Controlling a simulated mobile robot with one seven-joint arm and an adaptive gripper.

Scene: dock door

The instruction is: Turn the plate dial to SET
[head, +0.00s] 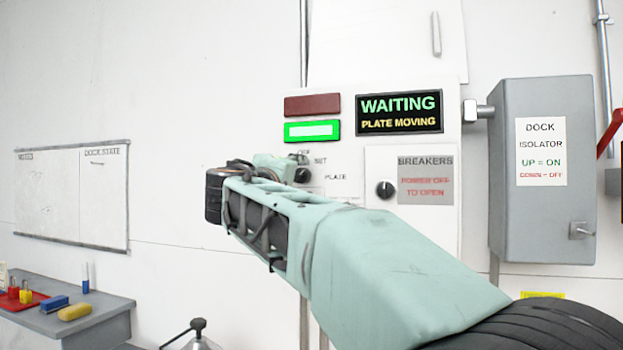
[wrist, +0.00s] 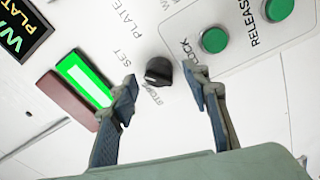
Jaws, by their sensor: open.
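The plate dial (wrist: 158,71) is a black knob on the white panel. In the wrist view it lies between my open fingers, nearer the fingertips. The knob's pointer is too small to read surely. My gripper (wrist: 163,78) is open, with one finger on each side of the knob; I see no clear contact. In the head view the dial (head: 303,175) is partly hidden behind my gripper (head: 280,169).
A display (head: 399,112) reads WAITING, PLATE MOVING. A green lamp (head: 312,131) is lit beneath a dark red one (head: 312,105). The breaker cover (head: 425,180) and grey isolator box (head: 541,170) stand right. Green LOCK (wrist: 214,40) and RELEASE (wrist: 279,9) buttons lie near my right finger.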

